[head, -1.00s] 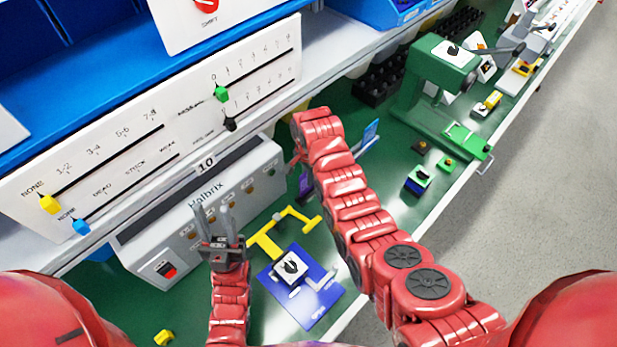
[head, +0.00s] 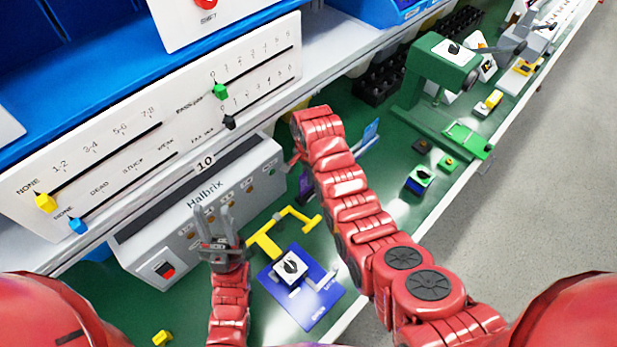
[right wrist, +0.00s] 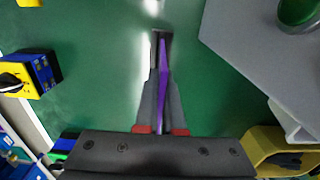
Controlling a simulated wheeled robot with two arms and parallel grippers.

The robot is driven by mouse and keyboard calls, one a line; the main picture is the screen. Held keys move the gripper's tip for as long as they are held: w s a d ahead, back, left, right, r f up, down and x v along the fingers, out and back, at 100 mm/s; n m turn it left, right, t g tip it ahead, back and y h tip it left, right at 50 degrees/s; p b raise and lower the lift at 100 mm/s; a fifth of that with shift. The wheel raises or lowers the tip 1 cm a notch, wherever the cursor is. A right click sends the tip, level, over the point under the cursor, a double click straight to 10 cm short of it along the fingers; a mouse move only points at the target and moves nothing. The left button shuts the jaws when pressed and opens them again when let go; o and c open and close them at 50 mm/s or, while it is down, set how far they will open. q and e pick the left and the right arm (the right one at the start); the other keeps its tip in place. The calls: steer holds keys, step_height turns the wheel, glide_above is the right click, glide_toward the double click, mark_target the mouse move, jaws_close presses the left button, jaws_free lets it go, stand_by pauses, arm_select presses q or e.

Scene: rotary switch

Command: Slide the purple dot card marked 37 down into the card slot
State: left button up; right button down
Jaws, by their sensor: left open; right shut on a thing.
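The purple card (right wrist: 162,85) is edge-on between the fingers of my right gripper (right wrist: 161,48) in the right wrist view. The gripper is shut on it, and the number and dots cannot be read. In the head view only a small purple patch (head: 305,188) shows beside my right arm, which hides that gripper. I cannot make out the card slot, or whether the card touches anything. My left gripper (head: 212,212) is open and empty, fingers up, in front of the grey Halbrix box (head: 215,205).
A yellow bracket (head: 265,240) and a blue plate with a rotary switch (head: 291,267) lie near the table's front edge. A green press (head: 430,75) stands further right. A blue-and-yellow block (right wrist: 35,72) is at left in the right wrist view. Green table is bare between.

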mark_target(309, 189)
steer(key=shift+f+b, duration=1.3)
steer(key=shift+f, duration=0.55)
steer(key=c, duration=1)
jaws_free()
steer(key=shift+o, duration=0.2)
steer(key=shift+r, duration=0.15)
steer(key=shift+r, duration=0.25)
step_height(309, 189, up, 5)
steer(key=shift+w+r+b, duration=0.1)
steer(key=shift+b, duration=0.65)
step_height(309, 189, up, 10)
steer(key=p, duration=0.9)
steer(key=shift+f, duration=0.2)
steer(key=shift+r+p, duration=0.55)
steer(key=shift+r, duration=0.4)
